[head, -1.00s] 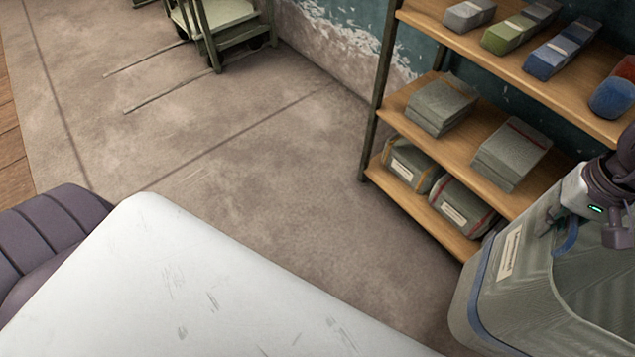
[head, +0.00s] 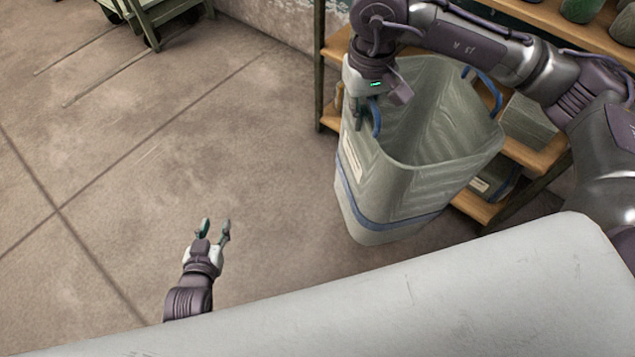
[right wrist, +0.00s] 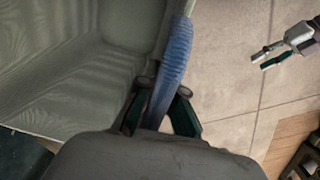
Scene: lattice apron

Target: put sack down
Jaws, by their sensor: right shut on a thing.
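The sack (head: 400,190) is a tall grey-green open-topped bag with a blue band near its base, a pale label and blue loop handles. It hangs upright in front of the shelf in the head view. My right gripper (head: 367,118) is shut on its near-left blue handle (head: 376,117). In the right wrist view the blue handle (right wrist: 173,62) runs between the fingers, with the sack's inside (right wrist: 70,70) at left. My left gripper (head: 215,225) is open and empty, low over the floor, left of the sack. Whether the sack's base touches the floor is unclear.
A wooden shelf (head: 478,207) with folded cloths and packs stands behind the sack. A green cart (head: 160,14) is at the far left. The concrete floor (head: 130,150) between is clear. A white surface (head: 400,300) fills the foreground.

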